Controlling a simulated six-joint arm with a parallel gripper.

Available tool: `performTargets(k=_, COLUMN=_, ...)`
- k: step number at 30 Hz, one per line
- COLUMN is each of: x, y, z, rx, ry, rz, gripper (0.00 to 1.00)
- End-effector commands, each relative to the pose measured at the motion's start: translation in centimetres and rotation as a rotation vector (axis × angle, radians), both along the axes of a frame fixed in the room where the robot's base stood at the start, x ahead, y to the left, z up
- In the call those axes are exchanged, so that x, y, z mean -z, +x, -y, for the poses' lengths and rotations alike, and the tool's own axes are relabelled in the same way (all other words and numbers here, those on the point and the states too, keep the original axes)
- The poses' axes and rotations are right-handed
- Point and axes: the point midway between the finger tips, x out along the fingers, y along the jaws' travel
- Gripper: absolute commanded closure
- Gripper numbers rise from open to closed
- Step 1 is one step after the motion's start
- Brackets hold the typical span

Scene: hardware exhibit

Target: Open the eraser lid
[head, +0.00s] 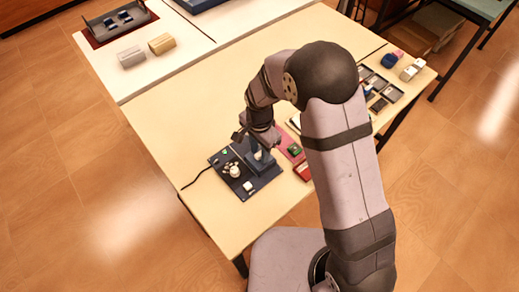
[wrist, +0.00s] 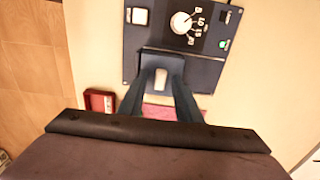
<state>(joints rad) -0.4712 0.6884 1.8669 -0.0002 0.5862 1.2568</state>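The eraser (head: 233,172) is a dark, flat box on the light table, with its knob and buttons on the panel. In the wrist view, its dark panel (wrist: 207,68) shows a white dial, a white square button, a black switch and a green light. A small pale handle-like piece (wrist: 160,78) lies between my fingers; it also shows in the head view (head: 258,155). I cannot clearly make out the lid's edges behind the fingers. My gripper (wrist: 161,62) is open, its dark fingers on either side of the pale piece with a gap visible. Contact cannot be told.
A red box (wrist: 100,101) sits close beside the eraser's near edge. A pink mat with a green board (head: 294,150) lies to the right. Trays of small parts (head: 381,88) are farther right. A black cable runs off the eraser's left.

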Motion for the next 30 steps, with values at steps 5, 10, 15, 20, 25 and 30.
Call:
performTargets(k=5, x=0.0, y=0.0, z=0.0, rx=0.0, ry=0.0, rz=0.0, gripper=1.0)
performTargets(k=10, x=0.0, y=0.1, z=-0.1, rx=0.0, ry=0.0, rz=0.0, gripper=1.0)
performTargets(k=15, x=0.1, y=1.4, z=-1.4, rx=-0.002, ry=0.001, rz=0.003, gripper=1.0)
performTargets(k=20, x=0.1, y=3.3, z=-3.3, rx=-0.002, ry=0.001, rz=0.003, gripper=1.0)
performTargets(k=25, x=0.1, y=4.8, z=-4.8, rx=-0.001, ry=0.001, rz=0.002, gripper=1.0)
performTargets(k=30, x=-0.1, y=5.4, z=-5.4, rx=-0.001, ry=0.001, rz=0.002, gripper=1.0)
